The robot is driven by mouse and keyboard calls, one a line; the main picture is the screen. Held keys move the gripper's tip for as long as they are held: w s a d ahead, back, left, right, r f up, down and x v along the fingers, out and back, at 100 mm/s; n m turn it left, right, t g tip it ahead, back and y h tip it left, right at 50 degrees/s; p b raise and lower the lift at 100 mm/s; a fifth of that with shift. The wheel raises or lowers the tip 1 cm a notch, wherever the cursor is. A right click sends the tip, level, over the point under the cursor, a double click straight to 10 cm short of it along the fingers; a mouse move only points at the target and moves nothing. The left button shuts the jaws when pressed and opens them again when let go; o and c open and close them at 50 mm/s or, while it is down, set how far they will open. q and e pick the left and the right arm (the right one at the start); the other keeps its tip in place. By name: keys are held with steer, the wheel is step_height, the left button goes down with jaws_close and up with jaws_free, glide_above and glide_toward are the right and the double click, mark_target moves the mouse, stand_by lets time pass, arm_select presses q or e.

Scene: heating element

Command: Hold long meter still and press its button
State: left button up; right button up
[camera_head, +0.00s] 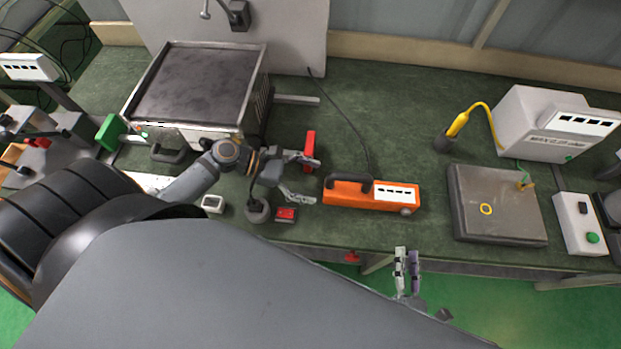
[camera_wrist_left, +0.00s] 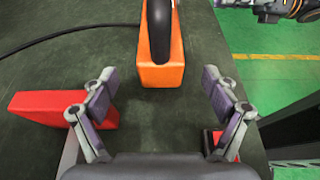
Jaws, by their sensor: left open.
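The long meter (camera_head: 340,199) is an orange box with a black handle and a white display panel, lying on the green bench. Its near end (camera_wrist_left: 162,74) is ahead of my left gripper in the left wrist view. A small round grey knob (camera_head: 405,211) shows at its right end; I cannot tell if it is the button. My left gripper (camera_head: 308,178) is open and empty, just left of the meter, its fingers apart and not touching it. My right gripper (camera_head: 407,268) is in front of the bench edge, with nothing visible in it; its opening is unclear.
A red block (camera_head: 309,146) stands beside my left gripper, and a small red-and-black item (camera_head: 286,215) lies in front. A black cable runs behind the meter. A hot plate (camera_head: 496,222) is at right, a large tray-topped unit (camera_head: 197,87) at left.

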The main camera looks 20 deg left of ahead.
mark_target(346, 192)
arm_select(q)
steer(key=x, duration=1)
steer(key=shift+d+f, duration=0.2)
steer(key=shift+d, duration=0.05)
steer(key=shift+c, duration=0.4)
steer(key=c, duration=1.3)
steer(key=shift+s, duration=0.1)
steer(key=shift+c, duration=0.3)
arm_select(e)
steer(key=c, duration=0.8)
arm_select(q)
steer(key=shift+f, duration=0.1)
steer(key=shift+f, duration=0.1)
